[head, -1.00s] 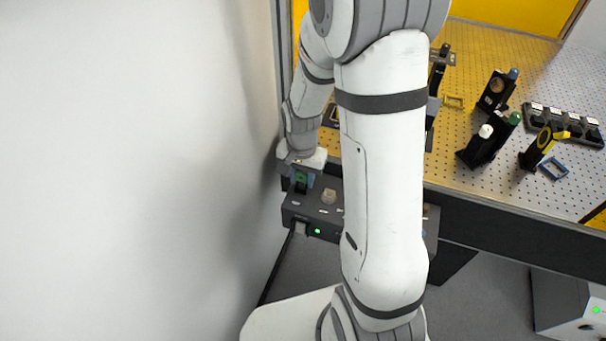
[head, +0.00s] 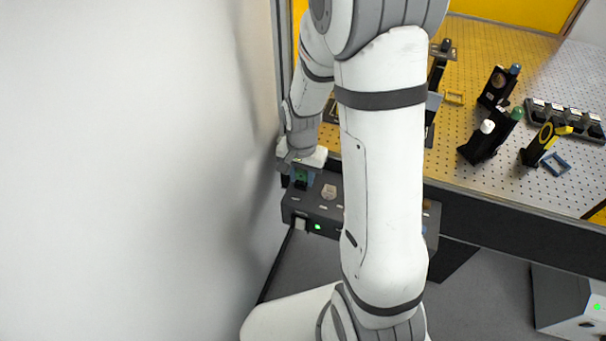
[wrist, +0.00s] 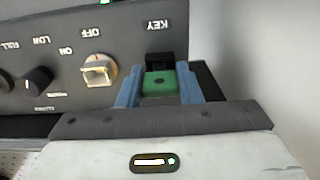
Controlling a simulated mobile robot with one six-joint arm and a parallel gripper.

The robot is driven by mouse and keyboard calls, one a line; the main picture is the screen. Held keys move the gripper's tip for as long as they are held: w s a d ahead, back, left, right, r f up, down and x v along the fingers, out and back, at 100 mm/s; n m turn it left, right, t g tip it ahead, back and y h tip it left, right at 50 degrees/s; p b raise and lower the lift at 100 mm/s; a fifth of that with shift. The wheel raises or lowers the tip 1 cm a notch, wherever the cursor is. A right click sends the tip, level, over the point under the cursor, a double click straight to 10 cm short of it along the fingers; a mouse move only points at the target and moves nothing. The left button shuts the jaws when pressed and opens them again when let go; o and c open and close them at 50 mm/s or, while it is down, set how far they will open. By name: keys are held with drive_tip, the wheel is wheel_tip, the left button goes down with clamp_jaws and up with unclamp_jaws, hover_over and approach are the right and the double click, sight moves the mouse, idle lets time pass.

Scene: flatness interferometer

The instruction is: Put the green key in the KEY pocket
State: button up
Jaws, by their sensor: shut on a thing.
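The green key (wrist: 159,84) is between the blue fingers of my gripper (wrist: 157,86) in the wrist view. The fingers are shut on it. A black part (wrist: 159,62) lies just beyond the green, under the KEY label on the dark control box (wrist: 122,35). I cannot tell whether that black part is the key's own or the KEY pocket, nor how deep the key sits. In the head view, the green key (head: 301,175) and my gripper (head: 303,177) are at the left end of the box.
A metallic knob (wrist: 98,70) with OFF and ON labels is beside the key. A black knob (wrist: 38,79) is farther left. A pale wall (head: 150,170) stands close to my gripper's left. The perforated table (head: 480,185) holds several optics on the right.

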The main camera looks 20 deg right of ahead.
drive_tip(key=shift+f, duration=0.3)
drive_tip(key=o, duration=1)
drive_tip(key=shift+r, duration=0.1)
drive_tip(key=shift+r+p, duration=2.25)
drive_tip(key=shift+r, duration=1.2)
drive_tip(key=s+r+n+t, duration=0.1)
drive_tip(key=s+r+n, duration=0.1)
drive_tip(key=s+r, duration=0.3)
drive_tip(key=s+r+n+t+b, duration=0.1)
drive_tip(key=s+r+n, duration=0.1)
drive_tip(key=s+r, duration=0.2)
drive_tip(key=s+r+n+t+b, duration=0.1)
drive_tip(key=s+r+n, duration=0.2)
drive_tip(key=s+r, duration=0.2)
drive_tip(key=shift+v, duration=1.45)
